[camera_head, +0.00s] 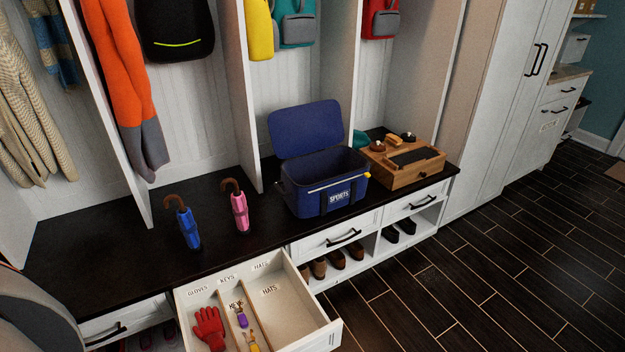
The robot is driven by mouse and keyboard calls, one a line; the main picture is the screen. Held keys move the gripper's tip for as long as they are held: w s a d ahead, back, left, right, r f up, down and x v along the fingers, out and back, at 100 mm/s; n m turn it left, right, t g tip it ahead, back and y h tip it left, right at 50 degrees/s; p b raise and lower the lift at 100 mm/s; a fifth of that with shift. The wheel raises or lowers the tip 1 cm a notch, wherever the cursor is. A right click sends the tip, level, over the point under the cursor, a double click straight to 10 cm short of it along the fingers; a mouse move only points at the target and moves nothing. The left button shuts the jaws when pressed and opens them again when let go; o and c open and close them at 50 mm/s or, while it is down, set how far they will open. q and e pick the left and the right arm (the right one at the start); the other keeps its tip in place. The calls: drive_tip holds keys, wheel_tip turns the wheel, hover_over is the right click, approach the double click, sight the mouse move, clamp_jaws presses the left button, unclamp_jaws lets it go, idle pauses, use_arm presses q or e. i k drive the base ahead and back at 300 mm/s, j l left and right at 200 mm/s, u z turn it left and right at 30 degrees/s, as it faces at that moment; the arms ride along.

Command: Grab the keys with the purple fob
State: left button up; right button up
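An open white drawer (317,330) shows at the bottom centre, divided into compartments labelled gloves, keys and hats. In its narrow middle keys compartment lie keys with a purple fob (241,319). Just in front of them, in the same compartment, lies another set with a yellow fob (253,346), near the bottom edge of the view. Neither gripper is in view.
A red glove (209,328) lies in the left compartment; the right one looks empty. The dark bench above holds a blue umbrella (188,229), a pink umbrella (240,212), an open blue sports cooler (325,182) and a wooden organizer (405,172). The right floor is clear.

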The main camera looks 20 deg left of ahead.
sight(243, 320)
drive_tip(key=i+l, duration=0.15)
drive_tip(key=l, duration=0.2)
drive_tip(key=i+l+u, duration=0.15)
drive_tip(key=l, duration=0.2)
drive_tip(key=i+l, duration=0.1)
drive_tip(key=l, duration=0.25)
drive_tip(key=i+l+u, duration=0.15)
drive_tip(key=l, duration=0.2)
drive_tip(key=u, duration=1.95)
drive_tip(key=k+j, duration=0.05)
